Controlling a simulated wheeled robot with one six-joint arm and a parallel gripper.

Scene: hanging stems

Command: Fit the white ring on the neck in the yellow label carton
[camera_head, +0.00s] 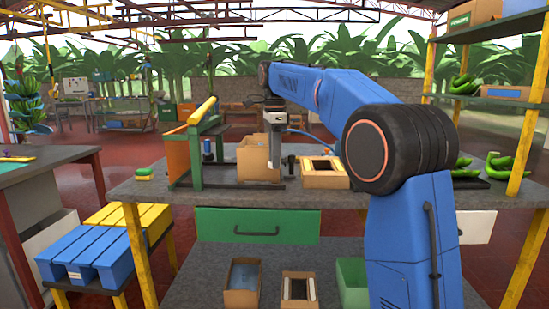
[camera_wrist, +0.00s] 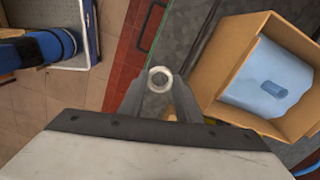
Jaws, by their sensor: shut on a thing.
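My gripper (camera_wrist: 160,95) is shut on a small white ring (camera_wrist: 160,71) with a dark hole, held between the fingertips in the wrist view. To its right an open cardboard carton (camera_wrist: 228,50) holds a pale blue liner with a short blue neck (camera_wrist: 274,89) standing out of it. The ring is beside the carton and apart from the neck. A strip of yellow shows at the carton's lower side; I cannot tell if it is the label. In the head view my gripper (camera_head: 274,158) hangs down at the right side of a tall carton (camera_head: 252,160); the ring is too small to make out.
A low carton (camera_head: 325,180) with a dark opening stands right of the gripper on the bench (camera_head: 230,196). A green and orange frame (camera_head: 193,150) with a yellow top bar stands left. Several boxes sit on the shelf below. Green bananas (camera_head: 495,165) lie at the right.

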